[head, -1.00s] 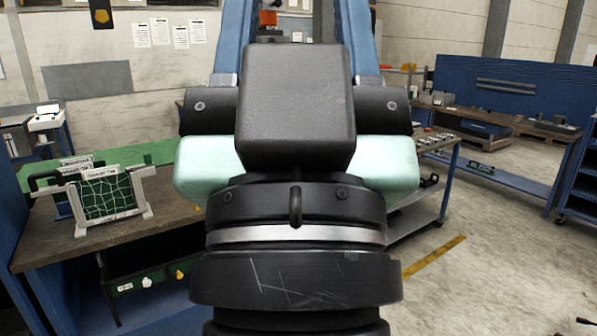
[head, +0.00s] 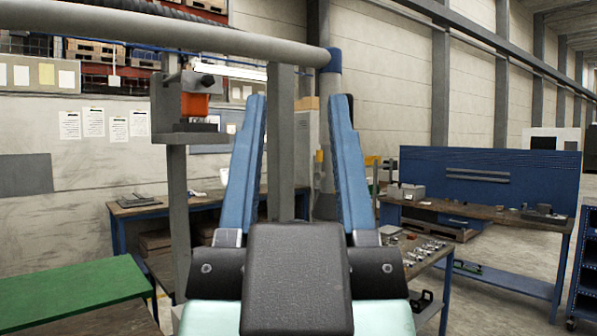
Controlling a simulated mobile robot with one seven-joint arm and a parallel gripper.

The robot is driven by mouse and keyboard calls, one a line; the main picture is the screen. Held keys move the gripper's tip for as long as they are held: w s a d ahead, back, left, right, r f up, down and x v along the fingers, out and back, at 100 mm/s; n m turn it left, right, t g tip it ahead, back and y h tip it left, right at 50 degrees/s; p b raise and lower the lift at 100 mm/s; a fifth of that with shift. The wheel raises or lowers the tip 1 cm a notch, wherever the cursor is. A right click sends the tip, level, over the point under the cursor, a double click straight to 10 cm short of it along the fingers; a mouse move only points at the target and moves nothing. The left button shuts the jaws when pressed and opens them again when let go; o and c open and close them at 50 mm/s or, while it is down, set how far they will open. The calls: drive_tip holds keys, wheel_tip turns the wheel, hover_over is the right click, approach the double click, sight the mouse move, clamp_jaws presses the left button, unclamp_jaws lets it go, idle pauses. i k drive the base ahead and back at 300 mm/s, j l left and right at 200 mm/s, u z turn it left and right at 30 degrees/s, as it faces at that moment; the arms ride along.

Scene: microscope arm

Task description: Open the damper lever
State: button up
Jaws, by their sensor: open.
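No part is plainly recognisable as the damper lever. A large grey pipe (head: 200,42) with a blue collar (head: 330,60) crosses the upper left. Below it, an orange block (head: 195,104) with a dark knob (head: 206,80) sits at the top of a grey post (head: 178,215); a thin white bar (head: 237,71) runs right from there. I cannot tell which of these, if any, is the lever. My gripper (head: 299,100) points away from the camera, its two blue fingers wide apart with nothing held. In the picture it lies right of the orange block; the depth between them is unclear.
A green-topped table (head: 70,290) is at lower left. A workbench (head: 150,208) stands behind the grey post. At right are a cart with small metal parts (head: 420,250) and a bench with a blue back panel (head: 490,180). Open floor shows at lower right.

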sight(320, 174)
drive_tip(key=i+j+z, duration=0.15)
drive_tip(key=i, duration=0.15)
drive_tip(key=i+l+u, duration=0.3)
drive_tip(key=i, duration=0.5)
drive_tip(key=i+l+u, duration=0.25)
drive_tip(key=i+l, duration=0.25)
drive_tip(key=i, duration=0.25)
drive_tip(key=i+l+u, duration=0.3)
drive_tip(key=i+l, duration=0.3)
drive_tip(key=i, duration=0.1)
